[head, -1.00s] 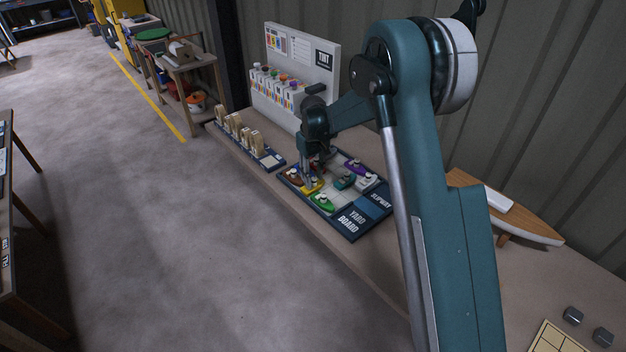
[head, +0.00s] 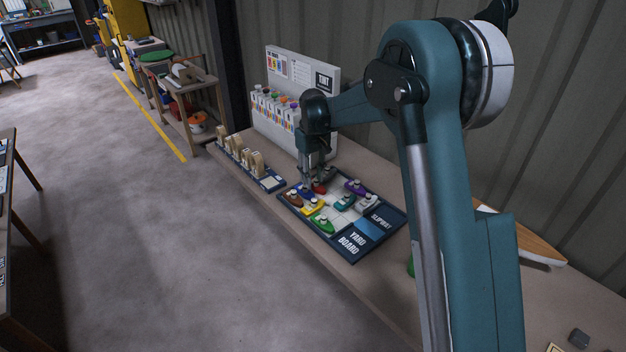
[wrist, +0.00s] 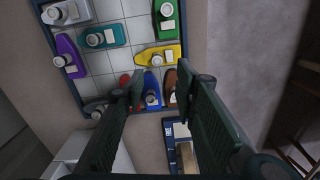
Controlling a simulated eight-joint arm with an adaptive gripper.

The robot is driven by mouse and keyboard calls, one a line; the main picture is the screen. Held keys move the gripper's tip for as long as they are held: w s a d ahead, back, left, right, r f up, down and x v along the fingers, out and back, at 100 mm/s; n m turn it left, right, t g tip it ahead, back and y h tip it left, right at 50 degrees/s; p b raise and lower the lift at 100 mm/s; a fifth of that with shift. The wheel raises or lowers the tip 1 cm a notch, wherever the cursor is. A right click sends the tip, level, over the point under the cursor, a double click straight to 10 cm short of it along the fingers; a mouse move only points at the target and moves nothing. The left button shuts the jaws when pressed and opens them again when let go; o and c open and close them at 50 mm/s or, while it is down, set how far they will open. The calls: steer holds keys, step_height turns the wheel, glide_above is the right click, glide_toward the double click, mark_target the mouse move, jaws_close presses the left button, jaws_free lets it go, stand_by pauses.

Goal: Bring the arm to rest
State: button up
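The yard board (head: 352,240) lies on the bench with several small boats on it. Brown (head: 294,199), blue (head: 304,190), red (head: 320,188) and yellow (head: 314,206) boats are at its far left part. Green (head: 323,224), teal (head: 344,203), purple (head: 355,187) and grey (head: 368,205) boats are on it too. My gripper (head: 311,182) hangs over the blue and red end of the board. In the wrist view my gripper (wrist: 161,80) has its fingers apart, with nothing held between them. The blue boat (wrist: 152,92) shows below, between the fingers.
A rack of tan pieces (head: 257,163) stands on the bench left of the board. A white tint stand (head: 290,68) is behind it against the wall. A wooden hull (head: 540,246) lies at the right, partly behind my arm. The floor at the left is open.

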steer(key=shift+r, duration=0.1)
stand_by(0.3)
steer(key=s+d+r+m+t, duration=0.3)
steer(key=s+d+r, duration=1.5)
steer(key=s+r, duration=0.2)
steer(key=s+d+f+m+t, duration=0.1)
steer(key=s+d, duration=0.3)
steer(key=s, duration=0.5)
steer(key=s+d+f+m+t, duration=0.1)
steer(key=s+d, duration=0.3)
steer(key=s, duration=0.6)
steer(key=s+d+f+m+t, duration=0.1)
steer(key=s+d, duration=0.3)
steer(key=s, duration=0.5)
steer(key=shift+s+f+m+t, duration=0.3)
steer(key=shift+f+m+t, duration=0.1)
steer(key=shift+m+t, duration=0.2)
